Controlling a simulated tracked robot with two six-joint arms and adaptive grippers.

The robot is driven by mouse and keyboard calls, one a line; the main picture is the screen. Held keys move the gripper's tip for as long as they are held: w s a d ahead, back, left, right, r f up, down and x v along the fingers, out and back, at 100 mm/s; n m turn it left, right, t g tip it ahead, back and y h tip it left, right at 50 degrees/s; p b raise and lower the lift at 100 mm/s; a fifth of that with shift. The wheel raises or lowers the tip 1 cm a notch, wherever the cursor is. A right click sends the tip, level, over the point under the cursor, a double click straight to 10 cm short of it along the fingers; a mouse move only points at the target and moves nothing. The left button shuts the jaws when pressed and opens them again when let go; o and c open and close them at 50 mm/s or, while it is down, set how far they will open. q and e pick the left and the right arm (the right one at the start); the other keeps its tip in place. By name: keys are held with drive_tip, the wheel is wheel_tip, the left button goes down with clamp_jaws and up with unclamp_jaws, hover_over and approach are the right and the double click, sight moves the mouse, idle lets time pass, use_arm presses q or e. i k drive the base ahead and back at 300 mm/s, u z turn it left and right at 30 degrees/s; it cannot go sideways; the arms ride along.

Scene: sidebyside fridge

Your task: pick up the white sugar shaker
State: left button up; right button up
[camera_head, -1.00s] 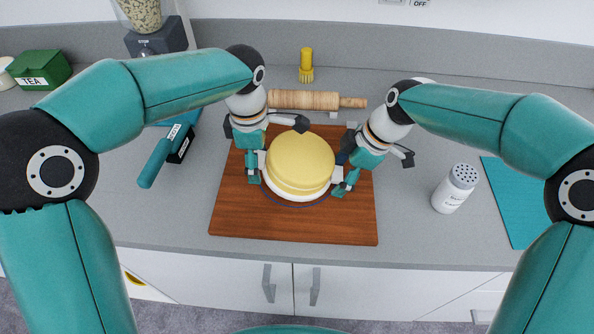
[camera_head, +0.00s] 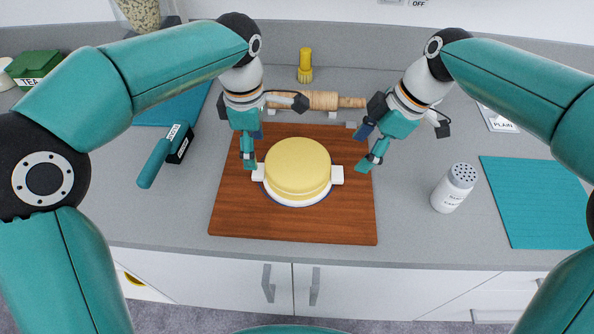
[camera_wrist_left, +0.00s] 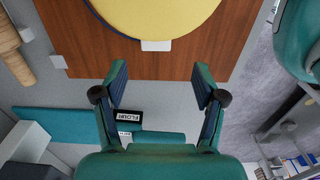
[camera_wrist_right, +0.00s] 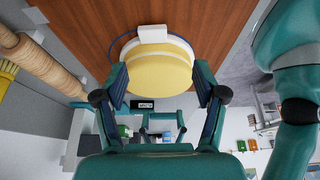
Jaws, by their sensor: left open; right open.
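The white sugar shaker (camera_head: 452,190) stands upright on the grey counter, right of the wooden board, in the head view. It has a grey perforated top and dark lettering. My right gripper (camera_head: 372,150) is open and empty above the board's right edge, up and left of the shaker; in the right wrist view its open fingers (camera_wrist_right: 162,85) frame the yellow cake. My left gripper (camera_head: 252,150) is open and empty over the board's left part; its spread fingers show in the left wrist view (camera_wrist_left: 160,85). Neither wrist view shows the shaker.
A yellow cake (camera_head: 297,165) in a white two-handled dish sits on the wooden board (camera_head: 290,225). A rolling pin (camera_head: 320,100) and yellow brush (camera_head: 305,66) are behind. A teal mat (camera_head: 535,200) lies right of the shaker. Counter between board and shaker is clear.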

sight(458, 183)
drive_tip(key=k, duration=1)
